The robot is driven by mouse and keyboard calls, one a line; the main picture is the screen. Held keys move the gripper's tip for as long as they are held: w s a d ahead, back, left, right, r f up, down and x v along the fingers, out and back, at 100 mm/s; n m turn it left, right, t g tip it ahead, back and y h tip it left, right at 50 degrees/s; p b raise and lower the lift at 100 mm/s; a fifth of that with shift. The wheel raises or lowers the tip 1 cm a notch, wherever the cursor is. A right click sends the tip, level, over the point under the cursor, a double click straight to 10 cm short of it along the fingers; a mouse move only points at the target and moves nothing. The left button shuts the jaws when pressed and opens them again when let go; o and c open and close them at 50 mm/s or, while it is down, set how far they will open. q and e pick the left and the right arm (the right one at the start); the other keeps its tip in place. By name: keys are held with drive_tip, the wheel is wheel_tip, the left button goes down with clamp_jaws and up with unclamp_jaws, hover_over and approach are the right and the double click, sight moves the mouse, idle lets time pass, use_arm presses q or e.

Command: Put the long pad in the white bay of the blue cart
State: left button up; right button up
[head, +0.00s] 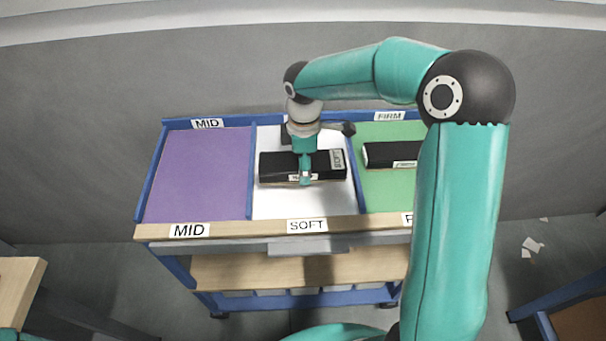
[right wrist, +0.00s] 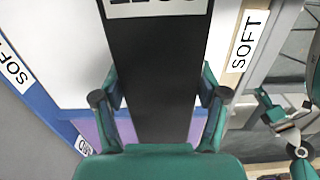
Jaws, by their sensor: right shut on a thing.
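The long pad (head: 275,165) is black with a pale printed label at its right end. It lies crosswise over the white bay (head: 270,205) of the blue cart (head: 172,262), marked SOFT. My right gripper (head: 305,178) comes down from above and is shut around the pad's middle. The right wrist view shows the pad (right wrist: 158,70) between the two fingers (right wrist: 160,100). I cannot tell whether the pad rests on the bay floor or hangs just above it. A teal gripper-like part (right wrist: 280,122), perhaps my left gripper, shows at that view's right edge; its jaws are unclear.
A purple bay (head: 200,175) marked MID is empty on the left. A green bay (head: 375,195) on the right, marked FIRM, holds another black pad (head: 380,154). Blue dividers separate the bays. A wooden shelf (head: 235,270) lies below. My right arm hides the cart's right end.

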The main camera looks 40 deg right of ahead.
drive_tip(key=shift+f, duration=2.2)
drive_tip(key=o, duration=1.5)
drive_tip(key=shift+o, duration=0.2)
wheel_tip(320, 180, up, 12)
drive_tip(key=shift+r, duration=0.1)
